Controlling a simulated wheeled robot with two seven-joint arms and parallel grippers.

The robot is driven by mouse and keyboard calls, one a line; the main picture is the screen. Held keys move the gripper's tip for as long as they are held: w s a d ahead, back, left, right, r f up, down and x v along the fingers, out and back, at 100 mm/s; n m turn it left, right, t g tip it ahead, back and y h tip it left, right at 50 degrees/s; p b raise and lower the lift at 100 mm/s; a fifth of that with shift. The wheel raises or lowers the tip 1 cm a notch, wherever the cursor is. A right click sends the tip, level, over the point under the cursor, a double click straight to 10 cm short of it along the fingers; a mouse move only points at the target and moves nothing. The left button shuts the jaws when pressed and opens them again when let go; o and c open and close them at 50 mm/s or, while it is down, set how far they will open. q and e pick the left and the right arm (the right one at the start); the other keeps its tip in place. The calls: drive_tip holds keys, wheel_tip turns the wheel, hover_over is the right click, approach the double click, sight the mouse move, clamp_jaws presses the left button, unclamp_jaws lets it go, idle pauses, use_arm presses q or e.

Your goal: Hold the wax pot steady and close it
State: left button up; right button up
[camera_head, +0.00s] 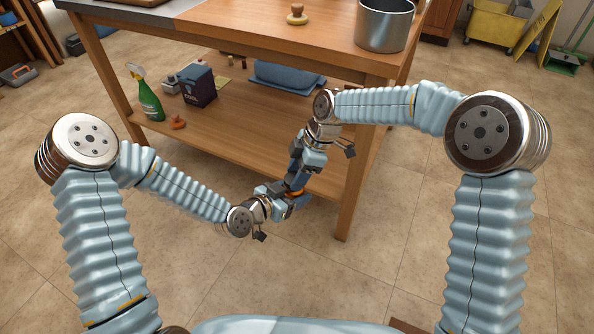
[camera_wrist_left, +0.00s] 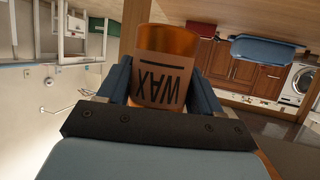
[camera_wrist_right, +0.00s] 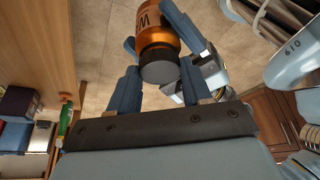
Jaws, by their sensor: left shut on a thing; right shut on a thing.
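The wax pot is an amber jar (camera_wrist_left: 170,40) with a tan label reading WAX, upside down in the left wrist view. My left gripper (camera_head: 288,198) is shut on its body, with one finger on each side. In the right wrist view the amber pot (camera_wrist_right: 155,22) carries a dark round lid (camera_wrist_right: 160,68) at its near end. My right gripper (camera_head: 296,178) is shut on this lid, coming from above in the head view. The lid meets the pot; I cannot tell how tightly. In the head view the grippers mostly hide the pot, leaving a small orange patch.
A wooden workbench (camera_head: 250,35) stands close behind the grippers, its leg (camera_head: 352,190) just right of them. A metal pot (camera_head: 385,25) is on top. The lower shelf holds a green spray bottle (camera_head: 148,98), a dark box (camera_head: 199,86) and a blue bin (camera_head: 287,74). The floor in front is clear.

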drive_tip(key=m+t, duration=0.1)
drive_tip(key=m, duration=0.1)
drive_tip(key=m+t, duration=0.1)
drive_tip(key=m, duration=0.3)
drive_tip(key=shift+s+a+m+t, duration=0.1)
drive_tip(key=shift+s+m+t, duration=0.2)
drive_tip(key=shift+s+t, duration=0.1)
drive_tip(key=shift+f+m+t+h, duration=0.1)
drive_tip(key=shift+m+t+h, duration=0.2)
drive_tip(key=shift+m, duration=0.6)
drive_tip(key=shift+m+t, duration=0.3)
drive_tip(key=shift+m, duration=0.7)
drive_tip(key=o, duration=1)
drive_tip(key=shift+r, duration=2.35)
drive_tip(key=shift+c, duration=0.4)
